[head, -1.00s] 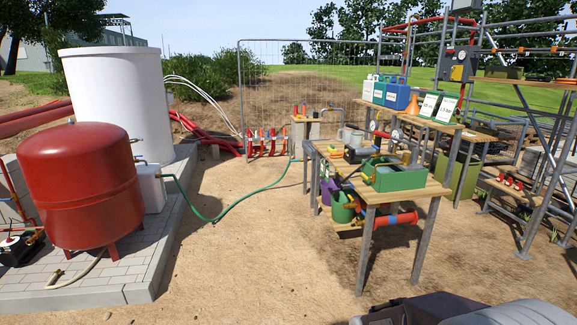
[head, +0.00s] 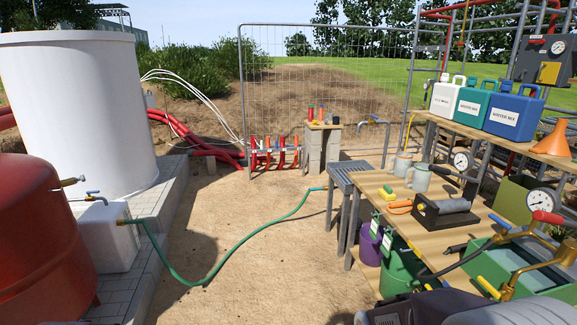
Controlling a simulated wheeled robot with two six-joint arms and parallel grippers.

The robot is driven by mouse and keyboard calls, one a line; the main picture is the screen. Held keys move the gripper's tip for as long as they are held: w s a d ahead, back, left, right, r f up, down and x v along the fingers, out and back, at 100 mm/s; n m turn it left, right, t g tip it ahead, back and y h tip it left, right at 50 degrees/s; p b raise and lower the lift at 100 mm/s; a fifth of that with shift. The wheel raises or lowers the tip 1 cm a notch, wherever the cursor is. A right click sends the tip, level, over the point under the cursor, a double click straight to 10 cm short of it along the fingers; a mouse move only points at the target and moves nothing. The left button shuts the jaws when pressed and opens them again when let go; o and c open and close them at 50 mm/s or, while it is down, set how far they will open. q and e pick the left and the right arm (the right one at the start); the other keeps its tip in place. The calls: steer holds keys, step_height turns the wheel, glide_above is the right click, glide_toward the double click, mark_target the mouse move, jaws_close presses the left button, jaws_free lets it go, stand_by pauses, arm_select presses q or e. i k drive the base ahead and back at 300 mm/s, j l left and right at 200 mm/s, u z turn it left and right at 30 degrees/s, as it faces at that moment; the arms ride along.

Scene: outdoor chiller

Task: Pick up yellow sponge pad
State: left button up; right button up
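A small yellow block with a green part (head: 387,192), which looks like the yellow sponge pad, lies on the wooden table (head: 446,232) at the right. It is near the table's left edge, beside orange coiled items (head: 400,207) and a black tray with a grey roll. It is small in the picture, so its exact shape is hard to tell. Neither of my grippers shows in the head view. Nothing is seen touching the yellow block.
A black tray (head: 443,217) and a green tub (head: 528,272) take up table space nearer me. Jerrycans (head: 514,112) stand on a shelf behind. A green hose (head: 240,248) crosses open sandy ground left of the table.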

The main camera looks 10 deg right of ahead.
mark_target(386, 192)
steer(key=i+l+z, duration=0.2)
steer(key=i, duration=0.3)
steer(key=i+j+z, duration=0.2)
steer(key=i, duration=0.3)
steer(key=i+z, duration=0.15)
steer(key=i, duration=0.35)
steer(key=i+j+z, duration=0.2)
steer(key=i, duration=0.3)
steer(key=i+j+z, duration=0.2)
steer(key=i, duration=0.3)
steer(key=i+j+z, duration=0.2)
steer(key=i, duration=0.3)
steer(key=i+z, duration=0.1)
steer(key=i, duration=0.55)
